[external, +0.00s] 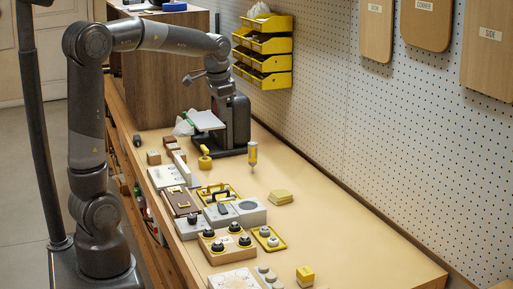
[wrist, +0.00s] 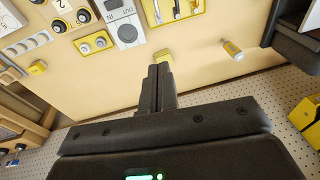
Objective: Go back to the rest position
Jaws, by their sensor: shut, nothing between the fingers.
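My gripper (wrist: 160,72) shows in the wrist view with its two dark fingers together and nothing between them. It is above the bench, apart from the things on it. In the external view my arm reaches over from the left, bends down at the wrist, and ends near the black machine (external: 238,120) at the bench's far part. The gripper end (external: 192,78) is small and hard to make out there. In the wrist view a yellow block (wrist: 163,55) shows just beyond the fingertips in the picture.
The bench (external: 350,240) has several knob, switch and handle panels along its left side. Yellow bins (external: 263,50) hang on the pegboard (external: 400,120). The bench's right side is clear.

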